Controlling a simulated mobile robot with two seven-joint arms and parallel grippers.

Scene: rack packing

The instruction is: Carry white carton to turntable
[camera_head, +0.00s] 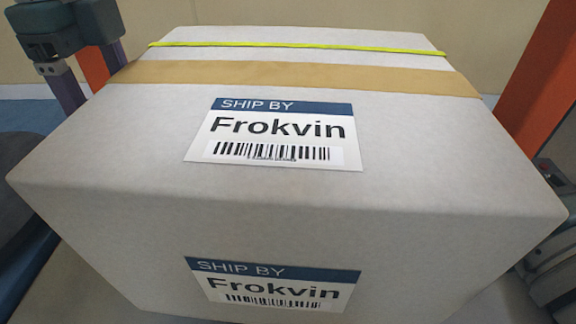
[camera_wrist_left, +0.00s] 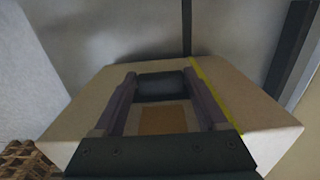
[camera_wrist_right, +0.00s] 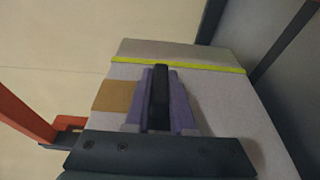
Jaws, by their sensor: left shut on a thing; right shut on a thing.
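The white carton (camera_head: 400,185) fills most of the head view, close to me. It has a brown tape band, a yellow-green strap and two "SHIP BY Frokvin" labels. My left gripper (camera_head: 75,90) is at its far left side; in the left wrist view its purple fingers (camera_wrist_left: 162,112) lie against the carton (camera_wrist_left: 270,125). In the right wrist view, my right gripper (camera_wrist_right: 160,105) has its purple fingers against the carton (camera_wrist_right: 240,110), beside the tape and strap. Both grippers are shut on the carton, though the contact is partly hidden. I cannot make out the turntable.
An orange post (camera_head: 540,75) stands at the right of the head view, and an orange piece shows behind my left gripper. A brown woven-looking thing (camera_wrist_left: 25,160) is at the lower left of the left wrist view. A beige wall (camera_head: 300,12) is behind. The carton hides most of the floor.

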